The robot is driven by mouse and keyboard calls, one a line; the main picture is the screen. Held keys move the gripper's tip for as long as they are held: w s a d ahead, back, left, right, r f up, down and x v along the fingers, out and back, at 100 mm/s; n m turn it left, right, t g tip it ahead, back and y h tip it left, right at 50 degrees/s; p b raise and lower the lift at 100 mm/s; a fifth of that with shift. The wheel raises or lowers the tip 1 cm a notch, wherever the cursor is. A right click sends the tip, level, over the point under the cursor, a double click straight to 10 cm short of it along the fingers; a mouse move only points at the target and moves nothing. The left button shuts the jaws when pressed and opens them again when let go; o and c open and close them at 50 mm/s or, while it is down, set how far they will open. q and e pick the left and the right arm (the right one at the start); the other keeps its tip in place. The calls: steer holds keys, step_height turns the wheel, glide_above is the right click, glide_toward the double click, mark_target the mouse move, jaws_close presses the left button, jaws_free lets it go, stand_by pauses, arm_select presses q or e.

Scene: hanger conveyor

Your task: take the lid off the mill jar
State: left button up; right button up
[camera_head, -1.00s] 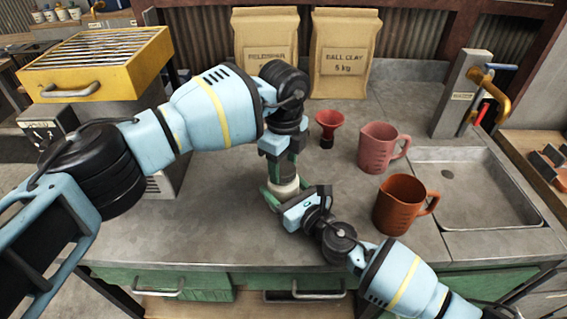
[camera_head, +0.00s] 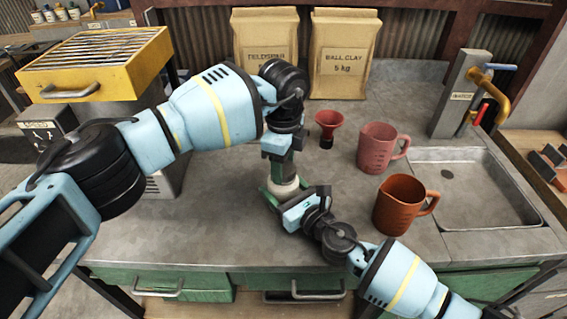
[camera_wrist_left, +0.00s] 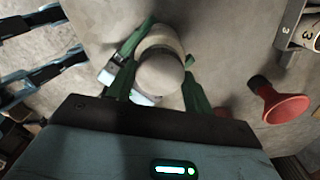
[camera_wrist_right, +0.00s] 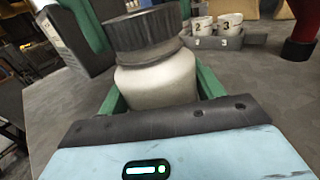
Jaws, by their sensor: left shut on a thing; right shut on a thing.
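The mill jar is a squat off-white jar (camera_wrist_right: 155,82) with a dark ribbed lid (camera_wrist_right: 145,27) seated on its neck in the right wrist view. The jar (camera_head: 284,187) stands upright on the counter in the head view, mostly hidden by my grippers. My right gripper (camera_head: 277,196) is shut around the jar's body from the front. My left gripper (camera_head: 283,165) points down from above and is shut at the lid; its green fingers (camera_wrist_left: 160,88) lie either side of the jar's top in the left wrist view. I cannot see a gap under the lid.
A red funnel (camera_head: 328,122), pink jug (camera_head: 377,150) and orange-brown jug (camera_head: 400,207) stand right of the jar. A sink (camera_head: 480,190) is further right. Two paper bags (camera_head: 340,75) (camera_head: 264,40) stand behind. Numbered cups (camera_wrist_right: 228,25) show in the right wrist view.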

mark_target(284, 168)
arm_select(q)
steer(key=shift+r, duration=0.3)
steer(key=shift+r, duration=0.65)
steer(key=shift+r, duration=0.1)
steer(key=shift+r, duration=1.95)
arm_select(e)
steer(key=o, duration=2)
steer(key=shift+c, duration=0.2)
steer(key=shift+d, duration=0.1)
arm_select(q)
steer(key=shift+r, duration=0.2)
arm_select(e)
steer(key=shift+s+d, duration=0.25)
steer(key=shift+s, duration=0.1)
arm_select(q)
steer(key=shift+r, duration=0.3)
arm_select(e)
steer(key=v, duration=1)
steer(key=shift+f, duration=0.1)
steer(key=shift+s+d, duration=0.35)
steer(key=shift+s, duration=0.1)
